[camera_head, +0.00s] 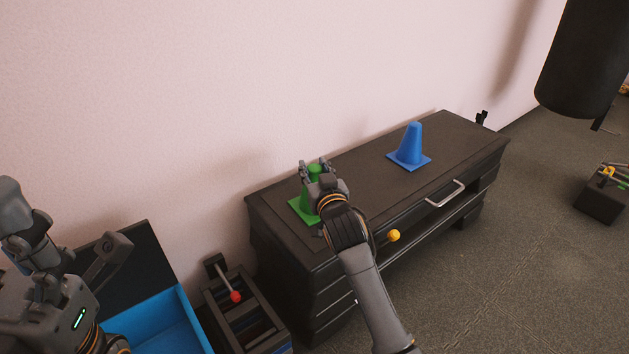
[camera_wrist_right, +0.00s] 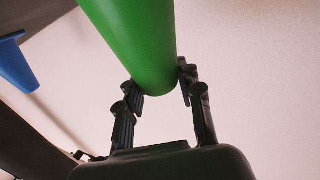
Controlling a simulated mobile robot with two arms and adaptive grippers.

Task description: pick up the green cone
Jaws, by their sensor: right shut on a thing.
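The green cone (camera_head: 308,204) is at the left end of the dark cabinet's top (camera_head: 365,172), upright on its square base, which appears to rest on the top. My right gripper (camera_head: 314,168) is shut on the cone near its tip. In the right wrist view, the green cone (camera_wrist_right: 140,42) runs down between the fingers of my right gripper (camera_wrist_right: 158,86), one side on each. The arm hides part of the cone in the head view. My left gripper (camera_head: 62,238) is at the lower left, its fingers spread and empty, far from the cone.
A blue cone (camera_head: 411,146) stands further right on the cabinet; it also shows in the right wrist view (camera_wrist_right: 17,66). A blue open box (camera_head: 160,322) and a lever unit with a red knob (camera_head: 236,297) sit left of the cabinet. The wall is close behind.

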